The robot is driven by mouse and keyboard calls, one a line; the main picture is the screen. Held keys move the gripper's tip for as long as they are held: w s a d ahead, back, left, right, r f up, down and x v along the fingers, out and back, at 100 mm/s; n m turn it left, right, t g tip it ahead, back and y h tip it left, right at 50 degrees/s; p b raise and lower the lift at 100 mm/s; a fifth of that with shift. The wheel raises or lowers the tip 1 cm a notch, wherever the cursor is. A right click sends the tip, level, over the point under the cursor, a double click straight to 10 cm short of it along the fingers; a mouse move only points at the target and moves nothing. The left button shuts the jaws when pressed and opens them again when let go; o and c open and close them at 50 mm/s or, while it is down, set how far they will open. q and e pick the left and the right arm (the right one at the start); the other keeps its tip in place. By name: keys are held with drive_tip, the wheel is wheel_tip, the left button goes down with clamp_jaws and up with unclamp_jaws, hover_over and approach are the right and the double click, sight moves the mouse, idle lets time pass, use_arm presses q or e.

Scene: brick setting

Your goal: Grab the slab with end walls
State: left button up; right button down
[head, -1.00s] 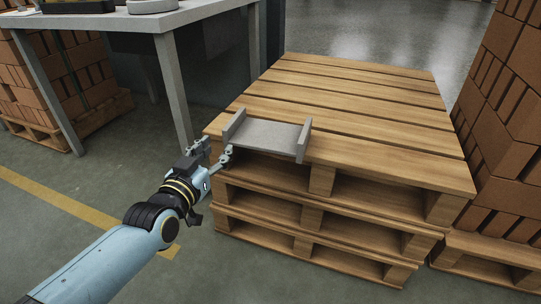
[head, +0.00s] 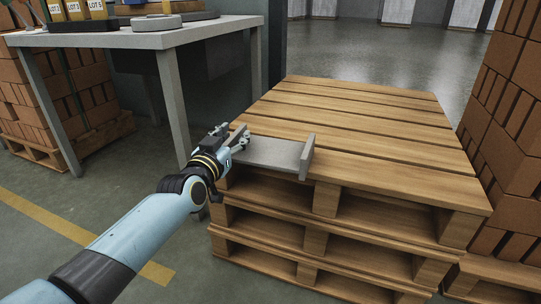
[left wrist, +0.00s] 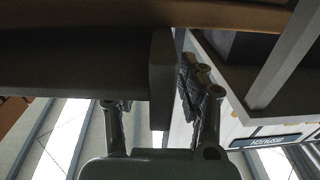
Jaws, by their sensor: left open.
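The slab with end walls (head: 275,154) is a grey channel-shaped piece lying on the near left part of the top pallet. Its right end wall stands upright in the head view; its left one is mostly hidden by my left gripper (head: 238,139). In the left wrist view, an end wall (left wrist: 161,78) of the slab stands between the two fingers of my left gripper (left wrist: 150,92). The fingers are open, one on each side of the wall, with a visible gap on the right side. My right gripper is not in view.
The slab rests on a stack of wooden pallets (head: 350,120) with free boards behind and to the right. A grey table (head: 150,40) with boxes stands at the left. Brick stacks (head: 510,130) stand at the right and far left.

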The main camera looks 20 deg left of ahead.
use_arm(q)
drive_tip(key=shift+w, duration=0.5)
clamp_jaws()
drive_tip(key=shift+r, duration=0.1)
